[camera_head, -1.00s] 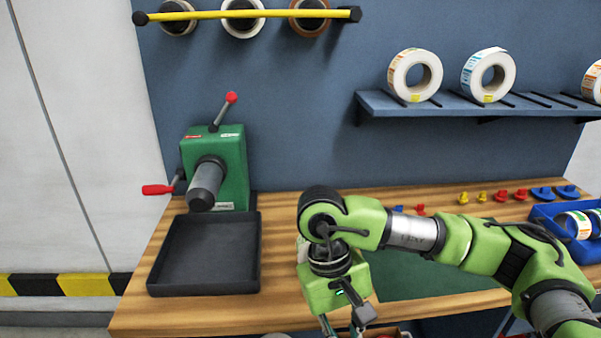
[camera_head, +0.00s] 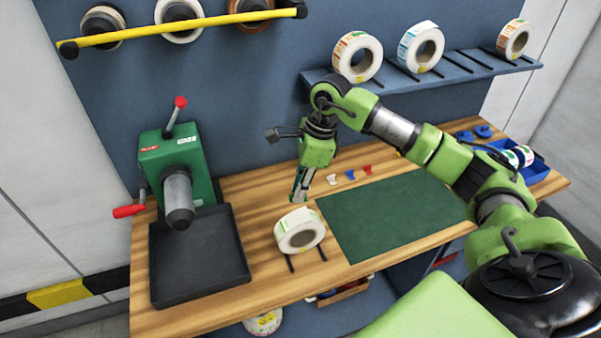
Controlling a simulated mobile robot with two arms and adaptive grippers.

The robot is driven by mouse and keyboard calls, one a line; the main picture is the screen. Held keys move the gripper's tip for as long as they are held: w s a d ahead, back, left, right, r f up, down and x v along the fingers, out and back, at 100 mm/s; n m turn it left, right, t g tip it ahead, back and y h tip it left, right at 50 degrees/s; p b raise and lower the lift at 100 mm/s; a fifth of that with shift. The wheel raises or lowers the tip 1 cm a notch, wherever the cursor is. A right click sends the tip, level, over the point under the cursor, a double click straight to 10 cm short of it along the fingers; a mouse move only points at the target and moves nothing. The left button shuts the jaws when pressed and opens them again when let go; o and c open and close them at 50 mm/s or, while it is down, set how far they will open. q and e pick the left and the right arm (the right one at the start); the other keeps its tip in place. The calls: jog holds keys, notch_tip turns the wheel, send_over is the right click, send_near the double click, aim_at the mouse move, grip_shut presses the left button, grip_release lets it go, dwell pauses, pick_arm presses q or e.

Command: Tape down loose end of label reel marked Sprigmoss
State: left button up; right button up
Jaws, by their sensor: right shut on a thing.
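A white label reel (camera_head: 299,232) with a green-marked outer face stands on two dark strips on the wooden bench. I cannot read its name, so I cannot tell if it is Sprigmoss, and its loose end is not clear. My right gripper (camera_head: 299,196) points down just above and behind this reel, apart from it as far as I can see. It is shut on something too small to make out. Three rolls, perhaps tape (camera_head: 180,18), hang on a yellow bar at top left. My left gripper is not in view.
A green machine (camera_head: 176,165) with red-tipped levers stands left, behind a black tray (camera_head: 200,258). A green mat (camera_head: 390,215) lies clear on the right. More reels stand on a wall shelf (camera_head: 455,72). Small colored pieces (camera_head: 350,175) and a blue bin (camera_head: 537,170) are farther back.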

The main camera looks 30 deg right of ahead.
aim_at(298, 218)
jog(key=shift+d+r, duration=0.1)
jog(key=shift+d, duration=0.1)
jog(key=shift+f, duration=0.25)
jog(key=shift+d+b+x, duration=0.2)
jog(key=shift+b+x, duration=0.65)
jog(key=shift+x, duration=0.2)
jog(key=shift+s+f+b, duration=0.1)
jog(key=shift+f+b, duration=0.45)
jog(key=shift+f, duration=0.6)
jog(key=shift+d+b+x, duration=0.15)
jog(key=shift+b+x, duration=0.45)
jog(key=shift+x, duration=0.05)
jog(key=shift+d+b+x, duration=0.1)
jog(key=shift+b+x, duration=0.45)
jog(key=shift+x, duration=0.15)
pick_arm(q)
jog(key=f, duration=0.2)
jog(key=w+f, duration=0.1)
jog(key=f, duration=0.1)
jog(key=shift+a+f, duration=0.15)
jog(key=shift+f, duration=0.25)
pick_arm(e)
jog(key=shift+s+f, duration=0.1)
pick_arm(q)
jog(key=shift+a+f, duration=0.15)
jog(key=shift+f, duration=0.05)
pick_arm(e)
jog(key=shift+f, duration=0.15)
